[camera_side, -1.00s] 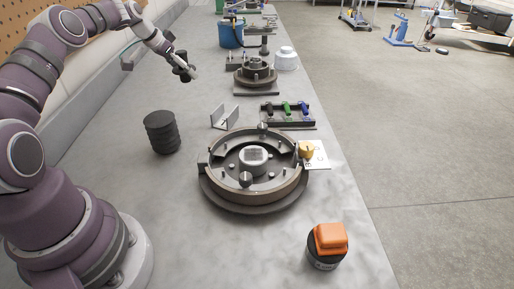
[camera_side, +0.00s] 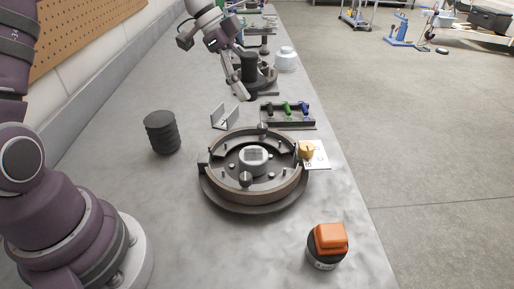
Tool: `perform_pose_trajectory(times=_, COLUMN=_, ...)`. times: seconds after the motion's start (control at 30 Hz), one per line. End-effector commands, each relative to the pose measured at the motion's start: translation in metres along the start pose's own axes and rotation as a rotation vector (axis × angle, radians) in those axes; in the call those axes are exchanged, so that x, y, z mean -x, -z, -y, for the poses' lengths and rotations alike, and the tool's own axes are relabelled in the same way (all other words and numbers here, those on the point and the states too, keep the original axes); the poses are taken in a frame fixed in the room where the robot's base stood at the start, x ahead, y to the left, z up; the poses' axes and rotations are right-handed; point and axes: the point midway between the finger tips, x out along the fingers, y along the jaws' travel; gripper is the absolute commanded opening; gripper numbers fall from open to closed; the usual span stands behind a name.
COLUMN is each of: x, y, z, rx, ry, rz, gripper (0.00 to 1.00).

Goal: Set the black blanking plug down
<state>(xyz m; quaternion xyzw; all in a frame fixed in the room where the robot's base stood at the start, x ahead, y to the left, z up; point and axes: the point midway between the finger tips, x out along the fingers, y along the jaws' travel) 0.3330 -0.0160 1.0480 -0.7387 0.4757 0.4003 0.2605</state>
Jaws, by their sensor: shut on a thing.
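My gripper (camera_side: 241,91) is at the upper middle of the side view, pointing down and to the right. It is shut on a black cylindrical piece (camera_side: 249,66), which looks like the black blanking plug. The plug appears in front of or over the farther round fixture (camera_side: 266,81); I cannot tell whether they touch. The gripper's fingers partly cover that fixture's left side.
A large ring fixture (camera_side: 207,182) fills the middle of the bench. A black disc stack (camera_side: 161,133), a metal bracket (camera_side: 226,117), a rack with coloured handles (camera_side: 288,112), a white stepped part (camera_side: 286,59) and an orange-topped button (camera_side: 330,238) stand around.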

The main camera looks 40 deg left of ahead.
Motion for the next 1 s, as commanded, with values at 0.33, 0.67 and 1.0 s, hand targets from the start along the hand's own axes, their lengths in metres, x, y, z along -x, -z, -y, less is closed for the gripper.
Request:
perform_pose_trajectory(times=0.33, x=-0.036, y=0.029, z=-0.156, rx=-0.474, ry=-0.308, rz=0.001, gripper=0.27)
perform_pose_trajectory(times=0.67, x=-0.042, y=0.016, z=-0.229, rx=-0.656, ry=-0.429, rz=0.0, gripper=0.27)
perform_pose_trajectory(times=1.0, x=-0.086, y=-0.011, z=-0.227, rx=-0.646, ry=-0.432, rz=-0.008, gripper=0.27)
